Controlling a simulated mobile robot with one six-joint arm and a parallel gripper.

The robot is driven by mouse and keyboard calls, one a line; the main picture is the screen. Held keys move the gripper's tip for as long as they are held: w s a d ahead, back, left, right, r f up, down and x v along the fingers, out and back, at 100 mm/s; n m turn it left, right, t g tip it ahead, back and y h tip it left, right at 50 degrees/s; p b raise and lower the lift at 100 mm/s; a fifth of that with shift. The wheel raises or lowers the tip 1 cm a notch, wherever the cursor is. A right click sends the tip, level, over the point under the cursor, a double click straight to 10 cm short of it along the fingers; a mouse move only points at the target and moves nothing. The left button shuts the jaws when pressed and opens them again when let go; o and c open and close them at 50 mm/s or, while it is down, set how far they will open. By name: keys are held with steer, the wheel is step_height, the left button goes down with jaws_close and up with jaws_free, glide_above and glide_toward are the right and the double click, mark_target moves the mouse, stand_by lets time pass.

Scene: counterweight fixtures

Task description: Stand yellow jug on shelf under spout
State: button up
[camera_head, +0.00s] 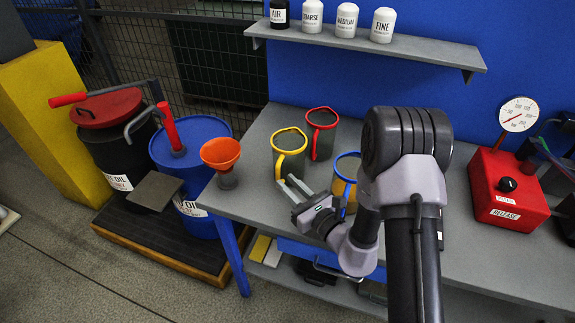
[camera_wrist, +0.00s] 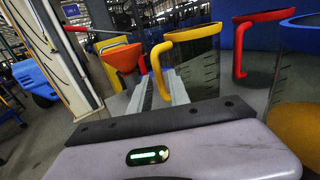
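The yellow jug (camera_head: 289,158), clear with a yellow rim and handle, stands upright on the grey bench; it also shows in the wrist view (camera_wrist: 198,65) and looks empty. My gripper (camera_head: 286,181) is open in front of its handle; in the wrist view the handle appears between the fingertips (camera_wrist: 159,75), but I cannot tell whether they touch. A small dark square shelf (camera_head: 154,191) sits in front of the drums. A curved grey pipe (camera_head: 139,121), perhaps the spout, is above it, near the black drum (camera_head: 115,150) and blue drum (camera_head: 195,150).
A red jug (camera_head: 321,136) stands behind the yellow jug. A blue jug (camera_head: 345,172) with amber contents (camera_wrist: 298,130) stands close on the right. An orange funnel (camera_head: 220,153) stands at the bench's left edge. A red release box (camera_head: 508,189) is far right.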

mark_target(279, 177)
steer(key=b+x, duration=0.1)
steer(key=x, duration=0.4)
steer(key=shift+s+a+f, duration=0.1)
steer(key=shift+a, duration=0.1)
jaws_close()
stand_by(1.1)
